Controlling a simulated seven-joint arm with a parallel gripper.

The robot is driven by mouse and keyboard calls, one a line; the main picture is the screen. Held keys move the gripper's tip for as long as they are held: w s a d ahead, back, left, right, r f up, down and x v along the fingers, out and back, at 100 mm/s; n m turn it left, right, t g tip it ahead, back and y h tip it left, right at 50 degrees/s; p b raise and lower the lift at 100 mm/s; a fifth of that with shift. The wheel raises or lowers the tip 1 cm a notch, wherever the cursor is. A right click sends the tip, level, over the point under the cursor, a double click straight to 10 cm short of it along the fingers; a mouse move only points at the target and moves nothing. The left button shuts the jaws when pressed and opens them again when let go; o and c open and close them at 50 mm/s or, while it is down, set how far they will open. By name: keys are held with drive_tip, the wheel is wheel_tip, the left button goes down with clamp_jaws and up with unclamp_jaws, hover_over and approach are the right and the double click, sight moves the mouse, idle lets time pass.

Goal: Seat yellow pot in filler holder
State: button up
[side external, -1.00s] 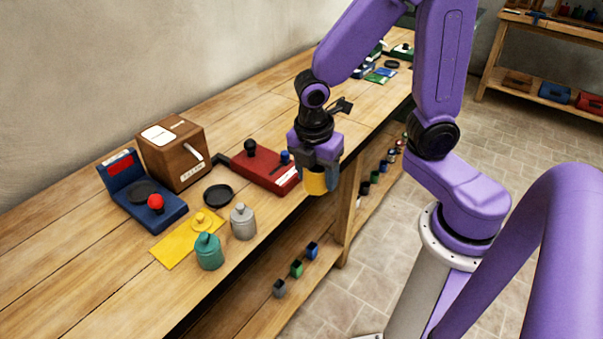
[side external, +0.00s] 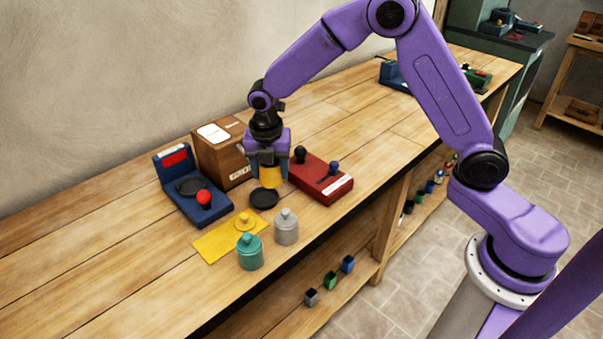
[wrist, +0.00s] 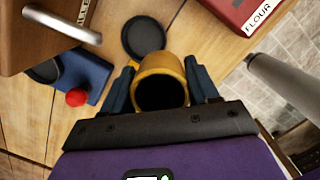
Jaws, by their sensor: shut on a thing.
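The yellow pot (side external: 270,179) is held upright between the fingers of my gripper (side external: 268,168). In the wrist view the fingers (wrist: 163,82) close on both sides of the yellow pot (wrist: 158,66), and its open mouth shows a dark inside. It hangs above the bench, close to a black round dish (side external: 264,199). The brown box (side external: 222,152) with a crank handle (wrist: 62,22) stands just left of my gripper; its front label is only partly readable. I cannot tell for sure which part is the filler holder. A yellow lid (side external: 245,221) lies on a yellow mat (side external: 214,244).
A blue device (side external: 206,215) with a red knob stands left. A red box (side external: 323,182), labelled FLOUR in the wrist view, stands right. Lidded teal (side external: 250,254) and grey (side external: 286,229) pots stand in front. The bench's left front is clear.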

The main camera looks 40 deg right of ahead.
drive_tip(key=shift+n, duration=0.7)
drive_tip(key=shift+w+f, duration=0.65)
drive_tip(key=shift+f, duration=0.55)
drive_tip(key=shift+w+f, duration=0.6)
drive_tip(key=shift+f, duration=0.65)
drive_tip(key=shift+w+f, duration=0.65)
drive_tip(key=shift+f, duration=0.55)
drive_tip(key=shift+f, duration=0.35)
idle(1.1)
drive_tip(key=shift+r, duration=0.85)
drive_tip(key=shift+f, duration=0.4)
idle(1.0)
